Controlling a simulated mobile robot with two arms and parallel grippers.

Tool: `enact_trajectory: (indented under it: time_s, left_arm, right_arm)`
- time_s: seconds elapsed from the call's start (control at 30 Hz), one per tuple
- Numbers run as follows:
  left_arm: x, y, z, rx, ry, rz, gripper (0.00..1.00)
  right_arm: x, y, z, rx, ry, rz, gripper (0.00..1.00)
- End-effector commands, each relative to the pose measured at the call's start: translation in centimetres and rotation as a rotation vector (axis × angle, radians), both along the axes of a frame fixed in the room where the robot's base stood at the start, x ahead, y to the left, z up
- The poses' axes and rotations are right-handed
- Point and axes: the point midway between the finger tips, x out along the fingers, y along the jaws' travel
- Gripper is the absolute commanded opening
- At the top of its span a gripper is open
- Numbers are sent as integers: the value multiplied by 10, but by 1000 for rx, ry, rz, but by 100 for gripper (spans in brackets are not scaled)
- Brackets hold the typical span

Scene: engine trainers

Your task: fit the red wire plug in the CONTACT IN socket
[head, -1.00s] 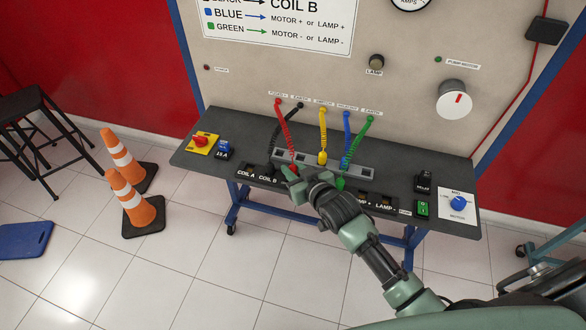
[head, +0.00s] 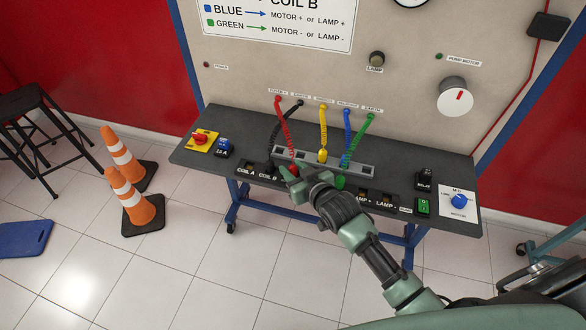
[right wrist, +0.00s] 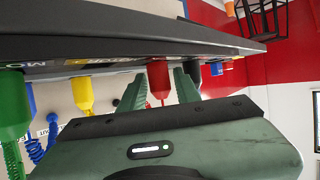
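The red plug (right wrist: 158,76) is between the two fingers of my right gripper (right wrist: 160,88) in the right wrist view. The fingers lie close on both sides of it; I cannot tell whether they press on it. Its top meets the dark bench part. In the head view, the red wire (head: 284,130) runs from the wall panel down to my right gripper (head: 288,172), beside the COIL B label (head: 267,176). The gripper and arm hide the labels between COIL B and LAMP +, so the CONTACT IN socket cannot be made out. My left gripper is not in view.
The yellow plug (head: 322,156), blue wire (head: 347,135), green wire (head: 360,140) and black wire (head: 282,123) are close by on the narrow bench (head: 250,125). A relay block (head: 424,180) stands at right. Orange cones (head: 133,195) stand on the floor at left.

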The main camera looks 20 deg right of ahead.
Motion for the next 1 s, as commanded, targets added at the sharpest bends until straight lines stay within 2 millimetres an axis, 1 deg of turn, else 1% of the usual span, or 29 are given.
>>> enact_trajectory:
  time_s: [0.3, 0.6, 0.73, 1.0]
  left_arm:
    - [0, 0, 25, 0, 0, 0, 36]
    - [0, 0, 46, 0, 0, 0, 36]
    - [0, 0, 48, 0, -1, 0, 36]
    - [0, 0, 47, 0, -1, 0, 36]
  right_arm:
    - [-18, -4, 16, -1, 1, 0, 32]
    - [-37, -8, 27, -1, 1, -1, 32]
    - [-41, -8, 28, -1, 1, -1, 32]
    - [-41, -8, 27, -1, 0, 0, 32]
